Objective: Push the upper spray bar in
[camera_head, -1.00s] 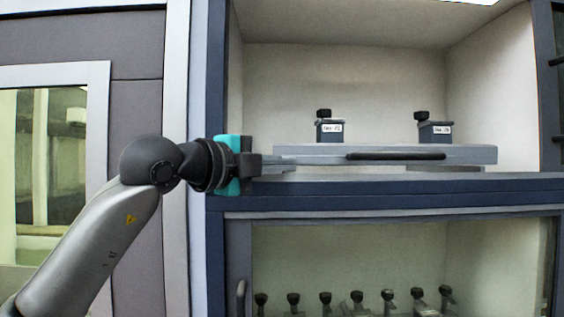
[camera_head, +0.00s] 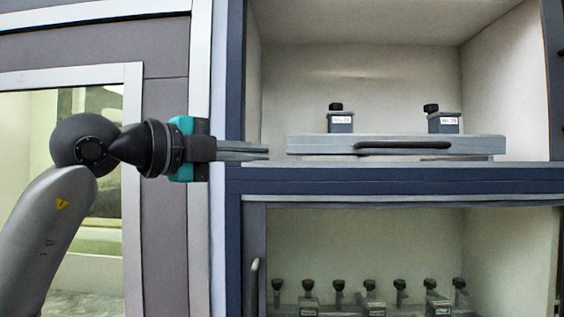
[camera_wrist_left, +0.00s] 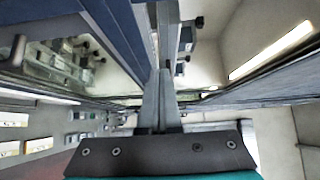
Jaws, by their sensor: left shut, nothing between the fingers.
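The upper spray bar (camera_head: 310,145) is a long pale grey bar with a black handle (camera_head: 402,146) on its front. It lies level in the upper compartment, just above the dark blue sill (camera_head: 400,181). Two dark blocks with black knobs and white labels (camera_head: 340,121) stand at it. My left gripper (camera_head: 267,152) comes in from the left, shut and empty, its fingertips a short gap from the bar's left end. In the left wrist view the closed fingers (camera_wrist_left: 158,78) point up the picture. My right gripper is not in view.
Below the sill, a glazed lower compartment (camera_head: 350,240) holds several black-knobbed fittings. A vertical blue post (camera_head: 234,80) of the cabinet stands behind my left fingers. A window (camera_head: 95,110) is at the left. The space above the bar is clear.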

